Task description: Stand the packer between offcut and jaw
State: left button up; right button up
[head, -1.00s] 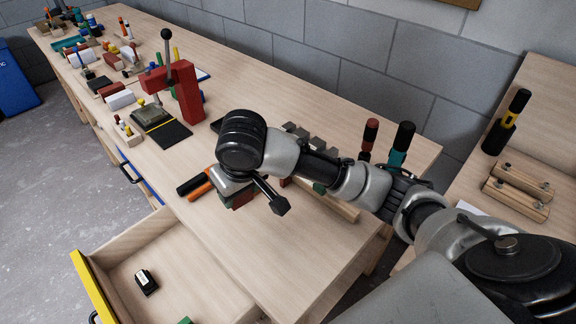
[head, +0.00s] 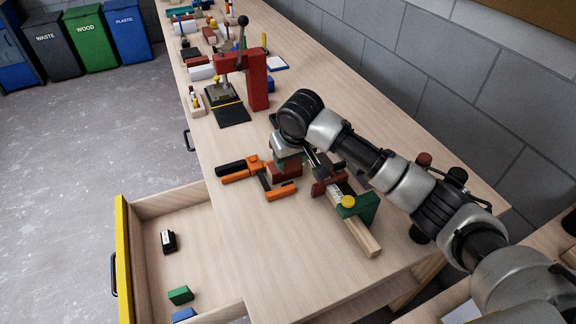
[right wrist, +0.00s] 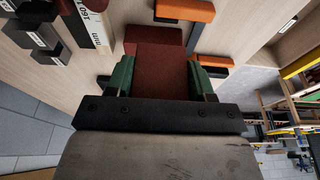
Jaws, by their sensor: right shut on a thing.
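My right gripper (head: 284,163) is low over the bench, shut on a dark red block (right wrist: 160,72), seemingly the packer, between its green finger pads in the right wrist view. Just beyond lies another red-brown surface (right wrist: 153,36); I cannot tell whether it is a separate piece, such as the offcut. Whether the block touches the clamp or bench is unclear. My left gripper is not in view.
A wooden batten (head: 358,232) with a green block (head: 362,206) and yellow knob lies to the right. A red press (head: 257,82) stands further back. The open drawer (head: 190,237) at left holds small items.

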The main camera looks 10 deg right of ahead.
aim_at(288, 167)
jog(key=x, duration=0.3)
jog(key=w+x, duration=0.1)
jog(key=x, duration=0.2)
jog(key=shift+r+p, duration=0.1)
jog(key=shift+p, duration=0.25)
